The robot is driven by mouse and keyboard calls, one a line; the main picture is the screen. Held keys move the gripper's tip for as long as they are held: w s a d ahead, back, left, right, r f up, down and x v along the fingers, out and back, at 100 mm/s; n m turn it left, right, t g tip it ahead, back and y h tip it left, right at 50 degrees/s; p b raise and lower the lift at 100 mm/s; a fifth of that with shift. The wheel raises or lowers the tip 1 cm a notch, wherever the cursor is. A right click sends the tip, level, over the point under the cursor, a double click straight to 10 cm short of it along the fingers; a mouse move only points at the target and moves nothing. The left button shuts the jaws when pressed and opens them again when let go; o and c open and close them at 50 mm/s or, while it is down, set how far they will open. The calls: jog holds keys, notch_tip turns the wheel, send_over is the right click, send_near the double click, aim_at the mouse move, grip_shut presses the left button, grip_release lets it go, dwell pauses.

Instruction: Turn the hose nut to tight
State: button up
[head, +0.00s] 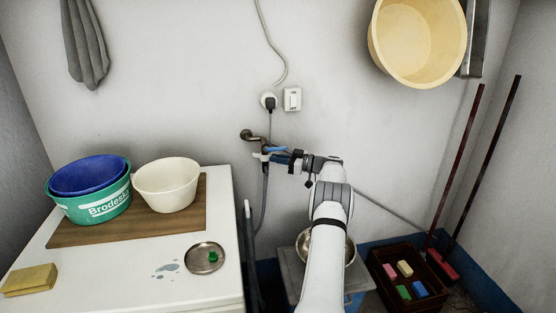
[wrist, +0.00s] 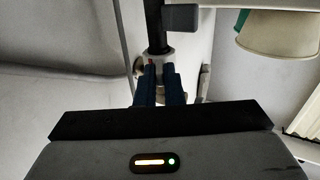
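The hose nut (wrist: 154,68) is a pale grey collar with a small red mark, at the end of a dark hose (wrist: 155,25) in the wrist view. In the head view the hose (head: 264,190) hangs below a brass-coloured wall tap (head: 250,135). The nut is small there and partly covered by my gripper (head: 276,153). My gripper's two blue fingers (wrist: 159,76) point at the nut and overlap its near side, with a narrow gap between them. Whether they press on the nut is hidden.
A white worktop (head: 120,275) at left holds a teal basin (head: 100,207), a cream bowl (head: 166,186), a sponge (head: 30,280) and a metal dish (head: 204,258). A crate (head: 385,282) with coloured blocks stands at right. A socket with a plug (head: 269,100) is above the tap.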

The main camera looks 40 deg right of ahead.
jog(key=o, duration=0.4)
jog(key=shift+o, duration=0.2)
jog(key=v, duration=0.7)
jog(key=shift+s+d, duration=0.25)
jog(key=shift+s, duration=0.1)
